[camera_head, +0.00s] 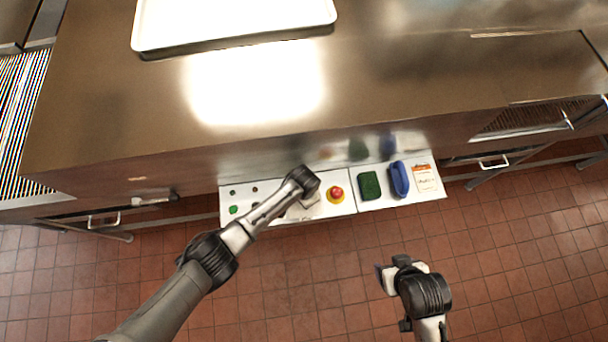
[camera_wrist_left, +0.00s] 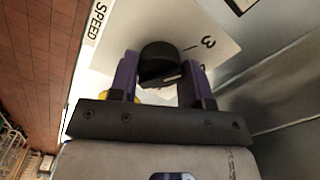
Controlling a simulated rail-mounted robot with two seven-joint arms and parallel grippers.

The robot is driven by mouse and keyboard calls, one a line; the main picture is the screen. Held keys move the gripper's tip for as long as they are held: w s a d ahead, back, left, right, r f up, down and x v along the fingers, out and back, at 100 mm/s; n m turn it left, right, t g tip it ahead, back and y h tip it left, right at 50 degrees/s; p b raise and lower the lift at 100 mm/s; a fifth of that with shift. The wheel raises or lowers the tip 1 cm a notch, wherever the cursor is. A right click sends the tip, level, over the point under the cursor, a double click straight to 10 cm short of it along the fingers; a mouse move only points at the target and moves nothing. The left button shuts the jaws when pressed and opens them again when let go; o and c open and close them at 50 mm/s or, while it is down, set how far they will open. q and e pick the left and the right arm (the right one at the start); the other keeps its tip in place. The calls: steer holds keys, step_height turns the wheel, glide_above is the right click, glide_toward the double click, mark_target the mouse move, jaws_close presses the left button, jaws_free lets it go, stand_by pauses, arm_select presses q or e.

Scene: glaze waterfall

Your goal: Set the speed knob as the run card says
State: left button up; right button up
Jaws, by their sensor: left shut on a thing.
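The black speed knob (camera_wrist_left: 160,58) sits on a white panel (camera_wrist_left: 215,30) that carries the word SPEED and a numeral 3 with a tick mark. My left gripper (camera_wrist_left: 159,68) is shut on the knob, a purple finger on each side. In the head view my left arm's wrist hides the knob. The run card (camera_head: 425,178), white with an orange top, lies at the right end of the ledge; its writing is too small to read. My right gripper (camera_head: 388,279) hangs over the floor, apart from the ledge; its jaw opening is unclear.
A red stop button on a yellow base (camera_head: 336,194) is right of my left gripper. A green pad (camera_head: 370,186) and a blue object (camera_head: 399,180) lie farther right. The steel machine (camera_head: 370,75) rises behind; a white tray (camera_head: 235,20) is on top.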

stand_by(0.3)
arm_select(q)
steer(key=o, duration=0.9)
steer(key=shift+r, duration=0.1)
steer(key=shift+r+p, duration=1.2)
steer(key=shift+r, duration=5.65)
